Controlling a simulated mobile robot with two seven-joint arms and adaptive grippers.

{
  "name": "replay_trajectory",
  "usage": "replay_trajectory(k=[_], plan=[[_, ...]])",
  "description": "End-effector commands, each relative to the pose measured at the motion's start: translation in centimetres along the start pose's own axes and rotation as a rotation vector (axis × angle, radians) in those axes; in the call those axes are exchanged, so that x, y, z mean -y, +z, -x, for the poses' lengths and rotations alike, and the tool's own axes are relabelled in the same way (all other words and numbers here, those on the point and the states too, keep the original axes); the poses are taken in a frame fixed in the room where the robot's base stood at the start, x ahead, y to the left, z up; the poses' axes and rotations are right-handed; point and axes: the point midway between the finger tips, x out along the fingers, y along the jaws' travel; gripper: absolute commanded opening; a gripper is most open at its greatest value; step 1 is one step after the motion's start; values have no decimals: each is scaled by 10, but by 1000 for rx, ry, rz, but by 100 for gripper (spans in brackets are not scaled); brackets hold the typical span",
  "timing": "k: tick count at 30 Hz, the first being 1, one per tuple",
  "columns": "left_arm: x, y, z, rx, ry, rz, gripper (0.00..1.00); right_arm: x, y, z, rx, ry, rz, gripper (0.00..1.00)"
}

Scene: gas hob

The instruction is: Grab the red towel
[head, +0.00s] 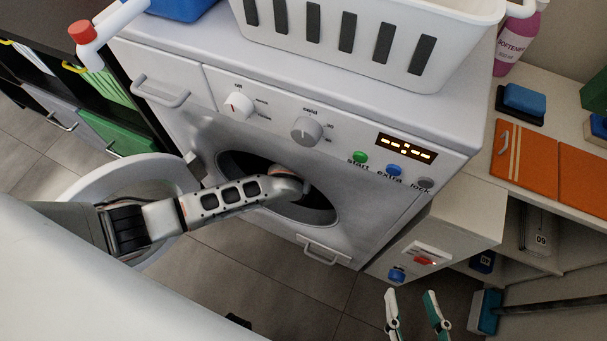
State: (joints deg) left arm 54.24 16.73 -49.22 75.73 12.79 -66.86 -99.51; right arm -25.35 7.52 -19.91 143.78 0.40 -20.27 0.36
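I cannot make out a red towel in the head view. The washing machine (350,190) has its round front opening (318,213) uncovered, and its white round door (85,187) is swung out to the left. My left arm reaches across to this opening; its gripper is hidden inside the dark drum, so I cannot see whether it holds anything. My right gripper (414,315) is at the bottom right, in front of the cabinet and low in the picture. Its two white and teal fingers are apart with nothing between them.
A white basket (365,45) and a blue container (182,8) stand on the machine. A pink softener bottle (520,40) is behind. A blue-headed brush (486,312) sits right of my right gripper.

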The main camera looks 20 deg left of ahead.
Motion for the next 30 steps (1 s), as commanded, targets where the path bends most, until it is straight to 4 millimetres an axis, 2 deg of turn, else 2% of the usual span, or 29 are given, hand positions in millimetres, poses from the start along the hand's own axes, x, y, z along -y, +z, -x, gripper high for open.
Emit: replay_trajectory(k=[1, 3, 13, 18, 30], plan=[[-1, -10, -12, -12, 2, 0, 74, 9, -3, -5, -22, -14, -63, 40], [-1, -8, -18, -9, 1, 1, 74, 15, 0, -5, -26, -22, -107, 40], [0, 2, -18, 3, -2, 2, 74, 20, -3, -5, -36, -30, -141, 40], [0, 2, -18, 3, -1, 2, 29, 19, -3, -5, -35, -29, -140, 40], [0, 4, -16, 4, -1, 2, 28, 17, -4, -5, -35, -25, -128, 40]])
